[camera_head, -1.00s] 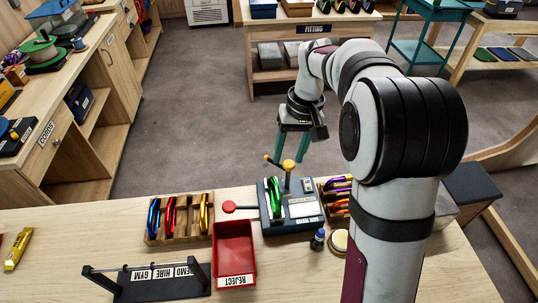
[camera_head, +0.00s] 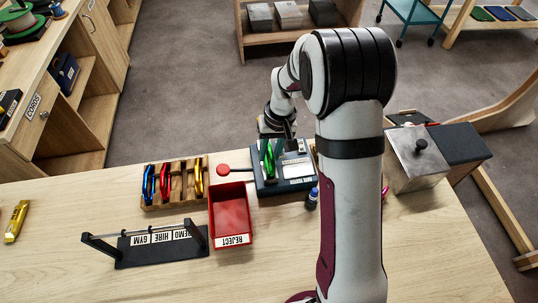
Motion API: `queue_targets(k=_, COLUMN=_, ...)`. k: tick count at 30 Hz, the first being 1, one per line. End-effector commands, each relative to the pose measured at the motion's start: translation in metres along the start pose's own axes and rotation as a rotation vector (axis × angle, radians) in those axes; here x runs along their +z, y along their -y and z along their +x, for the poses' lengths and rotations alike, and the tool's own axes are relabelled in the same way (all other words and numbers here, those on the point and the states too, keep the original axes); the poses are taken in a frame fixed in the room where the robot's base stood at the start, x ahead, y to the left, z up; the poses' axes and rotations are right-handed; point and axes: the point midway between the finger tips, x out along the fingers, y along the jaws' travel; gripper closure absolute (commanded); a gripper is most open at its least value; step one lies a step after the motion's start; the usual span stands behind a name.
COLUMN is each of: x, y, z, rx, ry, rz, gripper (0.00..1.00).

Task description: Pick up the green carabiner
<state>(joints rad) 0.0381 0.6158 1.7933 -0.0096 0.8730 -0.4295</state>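The green carabiner (camera_head: 268,160) stands upright on the left part of the dark blue-grey tester (camera_head: 270,188) on the workbench. My gripper (camera_head: 274,132) is at the tester's far side, close behind the green carabiner in the picture. Its fingertips are hidden or too small to make out, so I cannot tell whether they touch the carabiner or how far apart they are.
A red reject tray (camera_head: 231,212) and a wooden rack (camera_head: 174,198) with blue, red and yellow carabiners stand left of the tester. A black labelled stand (camera_head: 160,252) is in front. A small blue bottle (camera_head: 312,198) and a metal box (camera_head: 416,165) are to the right.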

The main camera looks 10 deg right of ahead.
Motion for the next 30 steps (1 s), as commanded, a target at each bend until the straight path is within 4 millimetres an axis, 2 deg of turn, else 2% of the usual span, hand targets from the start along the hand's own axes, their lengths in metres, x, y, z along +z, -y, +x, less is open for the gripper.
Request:
queue_targets(k=1, x=-0.0001, y=0.0000, z=-0.0001, rx=0.000, ry=0.000, rz=0.000, gripper=0.79)
queue_targets(k=4, x=-0.0001, y=0.0000, z=-0.0002, rx=0.000, ry=0.000, rz=0.000, gripper=0.97)
queue_targets(k=5, x=0.0000, y=0.0000, z=-0.0002, rx=0.000, ry=0.000, rz=0.000, gripper=1.00)
queue_targets(k=30, x=0.0000, y=0.0000, z=-0.0004, rx=0.000, ry=0.000, rz=0.000, gripper=1.00)
